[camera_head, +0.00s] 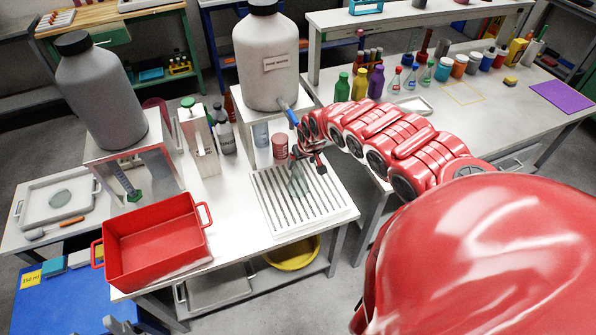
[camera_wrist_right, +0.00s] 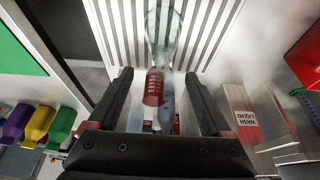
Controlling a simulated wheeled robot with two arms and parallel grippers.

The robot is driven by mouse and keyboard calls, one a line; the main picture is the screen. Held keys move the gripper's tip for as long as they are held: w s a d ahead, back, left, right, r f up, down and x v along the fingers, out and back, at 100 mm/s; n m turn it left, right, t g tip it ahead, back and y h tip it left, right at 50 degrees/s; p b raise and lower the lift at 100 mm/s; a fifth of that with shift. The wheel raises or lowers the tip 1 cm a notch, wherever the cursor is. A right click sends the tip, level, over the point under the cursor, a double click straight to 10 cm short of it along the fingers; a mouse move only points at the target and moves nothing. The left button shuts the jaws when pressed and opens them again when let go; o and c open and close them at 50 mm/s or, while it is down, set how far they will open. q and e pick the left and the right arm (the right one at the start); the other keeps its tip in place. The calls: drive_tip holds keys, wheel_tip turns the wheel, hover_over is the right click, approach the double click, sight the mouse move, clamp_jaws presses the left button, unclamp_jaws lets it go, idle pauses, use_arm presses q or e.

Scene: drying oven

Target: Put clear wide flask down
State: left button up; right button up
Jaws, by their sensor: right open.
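The clear wide flask (camera_head: 297,184) is a faint see-through shape on the white slatted draining tray (camera_head: 268,200). In the right wrist view the clear flask (camera_wrist_right: 163,35) lies in front of the slats, just past and between the finger ends. My right gripper (camera_head: 310,160) is just above and behind the flask in the head view. Its two dark fingers (camera_wrist_right: 158,78) are spread apart in the wrist view, with no clear contact on the glass. The flask's exact base contact is hard to see. My left gripper is not in view.
A red tray (camera_head: 150,245) stands left of the draining tray. A large white jug (camera_head: 268,65) and a red can (camera_head: 280,146) stand behind it. A grey jug (camera_head: 100,95) is on a stand at left. Several bottles line the right table (camera_head: 470,115).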

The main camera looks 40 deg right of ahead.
sight(297, 170)
drive_tip(key=shift+b+x, duration=0.65)
drive_tip(key=shift+x, duration=0.4)
drive_tip(key=shift+w+a+p, duration=0.1)
drive_tip(key=shift+w+p, duration=0.05)
drive_tip(key=shift+p, duration=0.25)
drive_tip(key=shift+w+d+f, duration=0.2)
drive_tip(key=shift+f, duration=0.45)
drive_tip(key=shift+w+x, duration=0.2)
drive_tip(key=shift+x, duration=2.4)
drive_tip(key=shift+r, duration=0.1)
drive_tip(key=shift+a, duration=0.1)
clamp_jaws()
